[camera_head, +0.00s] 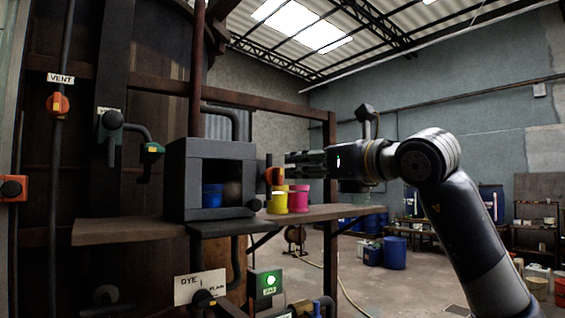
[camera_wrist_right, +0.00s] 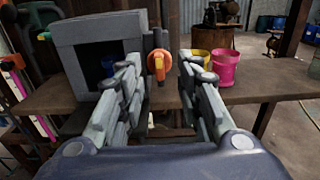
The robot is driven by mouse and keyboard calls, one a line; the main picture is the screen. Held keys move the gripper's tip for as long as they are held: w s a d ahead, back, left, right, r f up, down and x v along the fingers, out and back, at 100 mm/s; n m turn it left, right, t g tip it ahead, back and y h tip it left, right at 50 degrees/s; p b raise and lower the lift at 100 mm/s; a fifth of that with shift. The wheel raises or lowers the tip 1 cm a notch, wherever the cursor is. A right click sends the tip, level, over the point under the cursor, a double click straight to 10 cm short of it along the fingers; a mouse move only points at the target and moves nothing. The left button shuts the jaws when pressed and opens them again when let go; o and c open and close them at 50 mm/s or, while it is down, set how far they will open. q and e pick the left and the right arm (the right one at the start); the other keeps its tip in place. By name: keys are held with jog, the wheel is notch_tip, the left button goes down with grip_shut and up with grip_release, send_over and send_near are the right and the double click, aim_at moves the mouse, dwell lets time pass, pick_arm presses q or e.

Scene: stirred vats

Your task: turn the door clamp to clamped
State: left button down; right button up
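The door clamp is an orange handle (camera_head: 273,176) on the right side of a grey box (camera_head: 178,185). In the wrist view the clamp (camera_wrist_right: 158,65) has a round hub with a lever that hangs roughly straight down. My right gripper (camera_head: 291,165) points left at the clamp, close to it. In the wrist view its two fingers (camera_wrist_right: 160,80) are spread, one on each side of the clamp, with nothing held between them. I cannot tell whether a fingertip touches it. My left gripper is in neither view.
The box stands on a wooden shelf (camera_head: 125,232) with a blue pot (camera_head: 212,195) inside. A yellow pot (camera_head: 278,203) and a pink pot (camera_head: 298,199) stand just right of the box, near my right gripper. A post (camera_head: 330,240) rises behind. The aisle floor is open.

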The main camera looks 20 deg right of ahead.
aim_at(282, 168)
jog(key=p+x, duration=0.2)
jog(key=x, duration=0.5)
jog(key=shift+a+f+p, duration=0.1)
jog(key=shift+p, duration=0.2)
grip_shut()
